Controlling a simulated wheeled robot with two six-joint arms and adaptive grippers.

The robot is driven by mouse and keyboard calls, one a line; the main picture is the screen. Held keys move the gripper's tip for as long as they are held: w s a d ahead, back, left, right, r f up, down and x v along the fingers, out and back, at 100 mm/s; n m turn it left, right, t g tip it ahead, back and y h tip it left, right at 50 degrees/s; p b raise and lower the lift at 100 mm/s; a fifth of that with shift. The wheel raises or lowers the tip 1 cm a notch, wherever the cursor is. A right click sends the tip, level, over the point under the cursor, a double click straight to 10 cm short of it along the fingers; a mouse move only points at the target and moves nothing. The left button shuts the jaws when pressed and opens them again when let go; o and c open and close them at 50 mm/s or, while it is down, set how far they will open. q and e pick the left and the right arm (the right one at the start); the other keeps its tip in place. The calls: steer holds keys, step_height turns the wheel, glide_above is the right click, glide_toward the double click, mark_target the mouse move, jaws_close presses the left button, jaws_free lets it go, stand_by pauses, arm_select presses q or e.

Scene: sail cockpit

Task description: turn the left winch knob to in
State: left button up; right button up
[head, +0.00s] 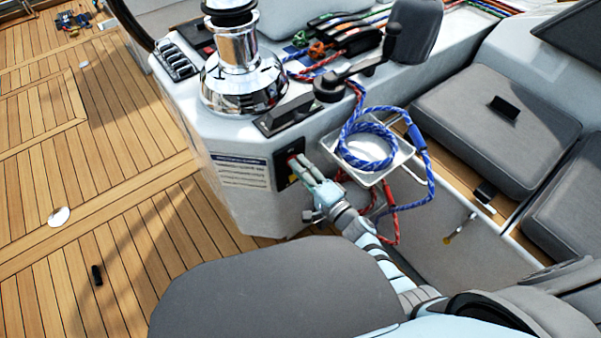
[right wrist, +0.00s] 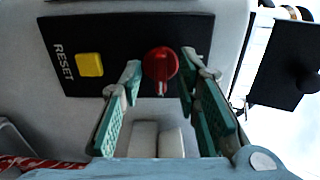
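The red winch knob (right wrist: 160,65) sits on a black panel (right wrist: 110,30) in the right wrist view, with its pointer ridge toward the bottom of the picture. In the head view the panel (head: 283,172) is on the front face of the white console, and my gripper partly hides it. My right gripper (head: 296,166) is at the panel. In the right wrist view its teal-padded fingers (right wrist: 161,75) are apart, one on each side of the knob. A gap shows left of the knob; the right finger is close, and I cannot tell if it touches. My left gripper is not in view.
A yellow RESET button (right wrist: 89,65) is left of the knob on the same panel. A chrome winch (head: 240,70) stands on the console above. Grey cushions (head: 495,110) lie at right.

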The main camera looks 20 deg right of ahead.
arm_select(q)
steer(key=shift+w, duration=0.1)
arm_select(e)
steer(key=shift+w, duration=0.1)
jaws_close()
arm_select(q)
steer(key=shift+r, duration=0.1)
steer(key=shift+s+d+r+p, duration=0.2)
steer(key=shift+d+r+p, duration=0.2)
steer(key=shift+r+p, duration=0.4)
arm_select(e)
steer(key=n, duration=1.8)
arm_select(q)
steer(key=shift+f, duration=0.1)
